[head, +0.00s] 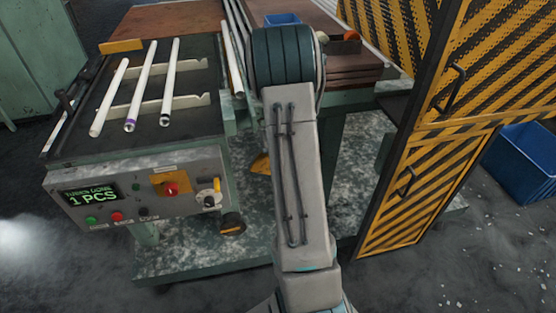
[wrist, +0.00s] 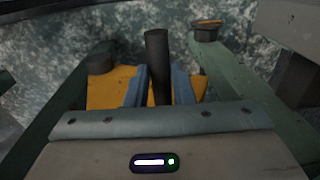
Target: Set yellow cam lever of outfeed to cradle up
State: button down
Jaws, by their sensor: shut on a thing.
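The yellow cam lever shows in the wrist view as a yellow plate (wrist: 104,90) with a dark upright handle (wrist: 157,52). My gripper (wrist: 160,84) is shut on that handle, with one blue-grey finger on each side. The handle's top sticks up past the fingertips. In the head view, a yellow part (head: 260,163) shows low beside my arm, partly covered by it; I cannot tell for sure that it is the same lever. My gripper is hidden behind my arm there.
Green frame bars (wrist: 240,85) flank the gripper in the wrist view. A bench with white tubes (head: 145,85) and a control panel (head: 140,195) stands at left. A yellow-and-black striped guard (head: 430,190) stands at right. A blue bin (head: 525,160) is beyond it.

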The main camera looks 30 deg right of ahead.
jog(key=shift+a+f, duration=0.45)
jog(key=shift+a, duration=0.25)
jog(key=c, duration=1.4)
grip_release()
jog(key=shift+c, duration=0.2)
jog(key=shift+o, duration=0.9)
jog(key=shift+w+a+f, duration=0.1)
jog(key=shift+w+a, duration=0.1)
jog(key=shift+d+r, duration=0.2)
jog(key=shift+d, duration=0.15)
jog(key=shift+d, duration=0.1)
jog(key=shift+r, duration=0.25)
notch_tip(320, 180, up, 13)
jog(key=shift+s+d+r, duration=0.2)
jog(key=shift+d, duration=0.2)
